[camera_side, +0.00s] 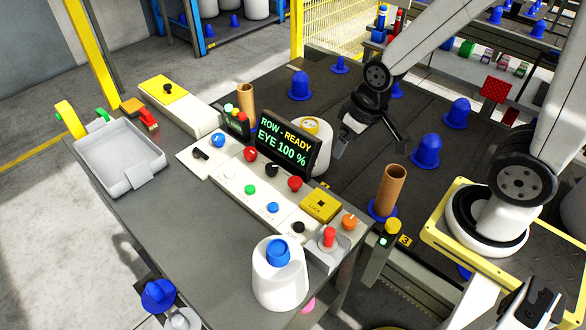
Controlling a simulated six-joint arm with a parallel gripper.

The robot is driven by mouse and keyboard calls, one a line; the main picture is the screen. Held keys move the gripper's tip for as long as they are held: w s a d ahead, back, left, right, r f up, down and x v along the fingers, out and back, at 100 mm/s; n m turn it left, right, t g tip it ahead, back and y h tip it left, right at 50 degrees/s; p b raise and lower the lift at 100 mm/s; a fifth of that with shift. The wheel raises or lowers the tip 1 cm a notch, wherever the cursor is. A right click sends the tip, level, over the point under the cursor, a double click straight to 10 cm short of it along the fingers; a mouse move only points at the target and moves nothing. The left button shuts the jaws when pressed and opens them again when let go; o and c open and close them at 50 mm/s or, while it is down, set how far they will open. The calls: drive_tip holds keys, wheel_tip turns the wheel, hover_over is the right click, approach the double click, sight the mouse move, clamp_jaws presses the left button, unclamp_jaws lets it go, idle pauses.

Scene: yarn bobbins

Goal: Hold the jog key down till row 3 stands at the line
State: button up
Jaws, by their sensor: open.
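The control panel (239,177) is a long pale strip on the grey bench. Its front row holds a white button (229,172), a green button (250,189), a blue button (273,207) and a black button (297,227). Their labels are too small to read, so I cannot tell which is the jog key. The dark display (286,146) behind reads "ROW - READY" and "EYE 100 %", with no row number. My gripper (368,146) is open and empty, pointing down behind and right of the display, apart from the panel. I cannot make out the line.
A white yarn bobbin with blue top (279,285) stands at the bench's front edge. A grey tray (120,158) sits left.

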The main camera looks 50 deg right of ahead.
clamp_jaws()
idle(1.5)
